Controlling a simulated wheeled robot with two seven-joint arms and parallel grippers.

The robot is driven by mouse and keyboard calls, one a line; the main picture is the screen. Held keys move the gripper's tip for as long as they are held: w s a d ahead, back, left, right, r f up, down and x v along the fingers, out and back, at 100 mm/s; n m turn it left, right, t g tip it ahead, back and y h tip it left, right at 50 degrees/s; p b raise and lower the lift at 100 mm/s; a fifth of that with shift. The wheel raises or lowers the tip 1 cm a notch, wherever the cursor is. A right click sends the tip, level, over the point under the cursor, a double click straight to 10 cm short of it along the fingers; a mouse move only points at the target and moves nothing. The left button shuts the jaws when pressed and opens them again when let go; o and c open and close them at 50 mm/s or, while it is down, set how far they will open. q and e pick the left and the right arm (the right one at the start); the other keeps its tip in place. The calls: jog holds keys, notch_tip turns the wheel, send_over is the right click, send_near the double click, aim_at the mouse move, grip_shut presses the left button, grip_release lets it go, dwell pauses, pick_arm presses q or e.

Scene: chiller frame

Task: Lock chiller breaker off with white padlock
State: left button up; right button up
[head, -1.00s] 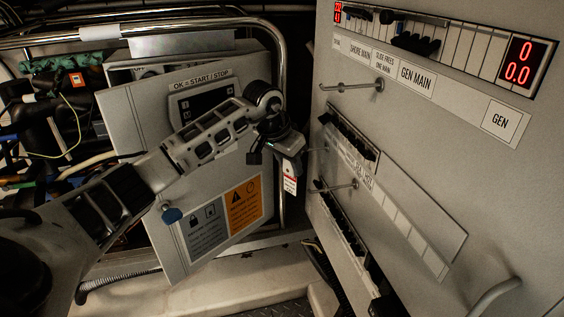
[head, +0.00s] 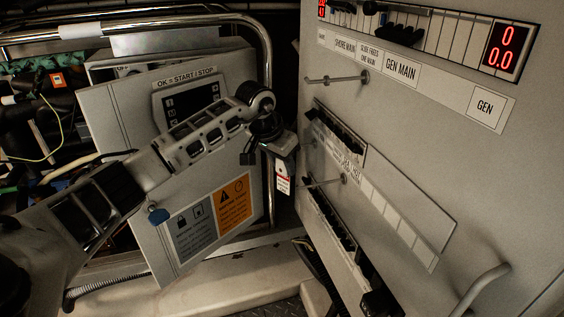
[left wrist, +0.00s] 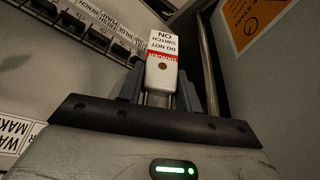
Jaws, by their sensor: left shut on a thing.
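A white padlock (head: 284,168) with a red-and-white danger label hangs from my left gripper (head: 268,148), just left of the grey breaker panel. In the left wrist view the padlock (left wrist: 161,62) sits between the dark fingers of the left gripper (left wrist: 160,92), which is shut on it. Its label reads upside down, "do not switch on". The padlock is apart from the breaker rows. An upper row of black breakers (head: 340,130) and a lower row (head: 332,225) run down the panel. I cannot tell which breaker is the chiller's. My right gripper is not in view.
Thin metal rods stick out from the panel (head: 400,150), one high (head: 335,79) and one between the rows (head: 322,183). A chrome rail (head: 267,70) stands behind the gripper. A grey control box (head: 115,130) and loose cables are at left.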

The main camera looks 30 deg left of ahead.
pick_arm(q)
jog(key=o, duration=1.2)
jog(key=shift+c, duration=0.2)
